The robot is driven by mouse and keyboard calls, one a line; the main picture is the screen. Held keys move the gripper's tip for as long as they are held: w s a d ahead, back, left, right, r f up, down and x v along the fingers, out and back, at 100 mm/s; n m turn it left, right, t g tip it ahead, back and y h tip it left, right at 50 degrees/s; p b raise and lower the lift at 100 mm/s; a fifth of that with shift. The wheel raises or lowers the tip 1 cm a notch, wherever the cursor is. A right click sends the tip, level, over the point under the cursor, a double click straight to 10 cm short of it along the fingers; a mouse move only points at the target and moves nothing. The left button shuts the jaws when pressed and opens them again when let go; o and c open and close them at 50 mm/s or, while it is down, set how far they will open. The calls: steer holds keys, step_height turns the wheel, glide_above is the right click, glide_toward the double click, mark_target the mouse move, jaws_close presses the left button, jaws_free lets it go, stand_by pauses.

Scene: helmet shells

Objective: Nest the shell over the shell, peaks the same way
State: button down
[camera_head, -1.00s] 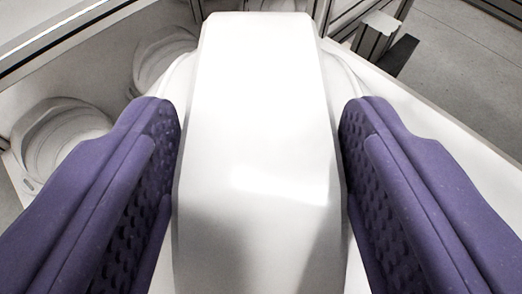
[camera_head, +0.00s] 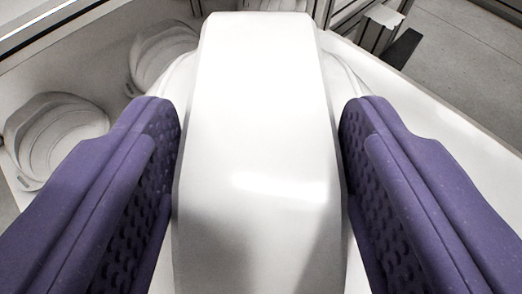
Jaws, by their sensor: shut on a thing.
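A smooth white shell (camera_head: 262,120) fills the middle of the head camera view, between the two purple ridged fingers of my gripper (camera_head: 260,115). The gripper is shut on this shell, one finger pressed to each side. Behind its far end, a pale curved edge (camera_head: 352,68) shows on both sides; I cannot tell whether it belongs to this shell or to another one under it. The held shell hides what lies directly below, and its peak direction is not clear.
Two more pale rounded shells lie at the left, one lower left (camera_head: 52,135) and one upper left (camera_head: 160,50), on a white surface (camera_head: 440,110). A metal frame with a dark post (camera_head: 368,38) stands at the back right. Grey floor lies beyond.

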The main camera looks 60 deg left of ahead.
steer(key=shift+c, duration=1)
jaws_free()
steer(key=shift+f, duration=0.1)
steer(key=p+v, duration=0.2)
steer(key=v, duration=0.5)
steer(key=shift+s+d, duration=0.15)
steer(key=shift+d, duration=0.2)
